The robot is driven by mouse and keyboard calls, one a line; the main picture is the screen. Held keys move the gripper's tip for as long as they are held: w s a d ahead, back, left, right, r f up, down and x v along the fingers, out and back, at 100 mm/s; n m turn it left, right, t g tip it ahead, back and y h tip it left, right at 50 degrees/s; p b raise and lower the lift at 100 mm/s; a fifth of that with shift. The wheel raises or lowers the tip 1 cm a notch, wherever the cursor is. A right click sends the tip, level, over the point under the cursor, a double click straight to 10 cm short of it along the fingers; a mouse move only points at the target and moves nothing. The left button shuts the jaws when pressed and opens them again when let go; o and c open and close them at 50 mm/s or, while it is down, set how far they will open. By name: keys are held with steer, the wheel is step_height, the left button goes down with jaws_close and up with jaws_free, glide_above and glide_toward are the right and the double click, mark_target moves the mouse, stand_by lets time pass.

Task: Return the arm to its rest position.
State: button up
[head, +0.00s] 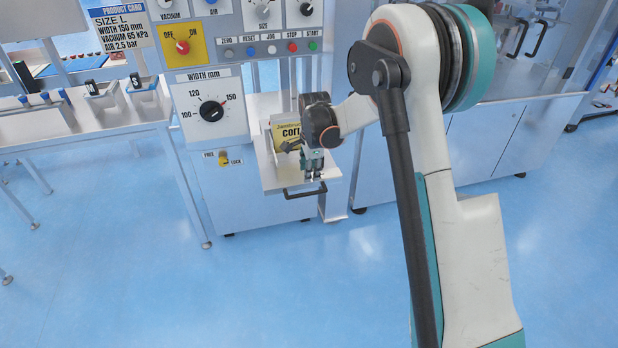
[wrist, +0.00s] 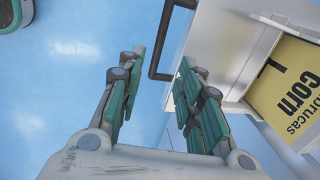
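My gripper (head: 314,176) hangs pointing down at the front of the machine, above or just before the white shelf with a black handle. In the wrist view its teal fingers (wrist: 161,62) are apart, with blue floor and part of the handle showing between and beyond them. Nothing is between the fingers. My arm reaches in from the right of the head view, bent at the elbow. A yellow item with "Corn" lettering (head: 284,131) stands on the shelf, behind and left of the gripper. It also shows at the right of the wrist view (wrist: 288,88), apart from the fingers.
The white shelf (head: 273,180) has a black handle (head: 305,191) on its front. The control panel carries a width dial (head: 212,110) and a yellow off/on switch (head: 182,46). A side table (head: 100,118) stands left. Blue floor in front is clear.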

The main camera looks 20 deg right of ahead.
steer(key=shift+s+r, duration=0.1)
steer(key=shift+r, duration=0.35)
steer(key=s+r+n+t, duration=0.2)
steer(key=s+r+n, duration=0.6)
steer(key=s+r, duration=0.85)
steer(key=s+r+n+t, duration=0.1)
steer(key=s+n+t, duration=0.2)
steer(key=s+n, duration=0.6)
steer(key=s, duration=1.2)
steer(key=shift+a+r+n, duration=0.2)
steer(key=shift+r+n, duration=0.15)
steer(key=shift+n, duration=0.05)
